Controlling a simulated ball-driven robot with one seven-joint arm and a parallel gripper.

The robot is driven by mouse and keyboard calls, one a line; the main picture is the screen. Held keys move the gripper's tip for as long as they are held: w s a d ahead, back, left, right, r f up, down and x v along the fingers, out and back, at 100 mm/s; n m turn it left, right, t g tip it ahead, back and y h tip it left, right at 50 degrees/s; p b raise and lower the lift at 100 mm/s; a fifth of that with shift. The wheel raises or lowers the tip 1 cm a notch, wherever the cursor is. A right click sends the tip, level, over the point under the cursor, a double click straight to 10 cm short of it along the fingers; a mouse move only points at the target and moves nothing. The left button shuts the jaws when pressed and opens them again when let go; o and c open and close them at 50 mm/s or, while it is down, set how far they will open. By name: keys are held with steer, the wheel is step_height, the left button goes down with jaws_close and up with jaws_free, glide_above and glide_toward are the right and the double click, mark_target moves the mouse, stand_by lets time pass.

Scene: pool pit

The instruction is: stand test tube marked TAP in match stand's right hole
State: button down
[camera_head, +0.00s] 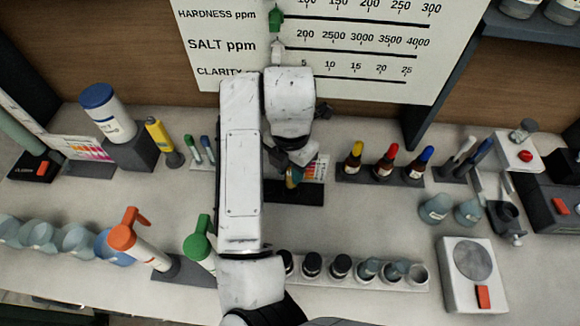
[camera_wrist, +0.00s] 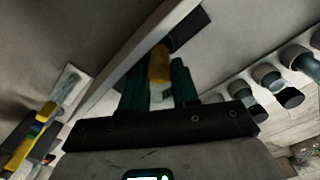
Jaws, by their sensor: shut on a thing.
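The match stand (camera_head: 286,197) is a dark base with an upright colour card (camera_head: 315,168) at the middle of the counter. My gripper (camera_head: 291,172) is at the stand, in front of the card, and partly covers it. In the wrist view my gripper (camera_wrist: 158,88) has its dark green fingers closed around a slim tube with a yellow-orange part (camera_wrist: 159,63), which I take for the test tube. Its TAP mark cannot be read. The stand's holes are hidden, and I cannot tell whether the tube touches the stand.
A small rack with blue- and green-capped tubes (camera_head: 202,150) stands left of my arm. Dropper bottles (camera_head: 384,165) stand close on the right. Clear counter lies between the stand and the jars.

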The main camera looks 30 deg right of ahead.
mark_target(290, 178)
steer(key=shift+f+b, duration=0.3)
steer(key=shift+f, duration=0.15)
steer(key=shift+f, duration=0.75)
steer(key=shift+f+b, duration=0.3)
steer(key=shift+b, duration=0.05)
steer(key=shift+f, duration=0.2)
stand_by(0.6)
steer(key=c, duration=0.8)
jaws_free()
steer(key=shift+o, duration=0.2)
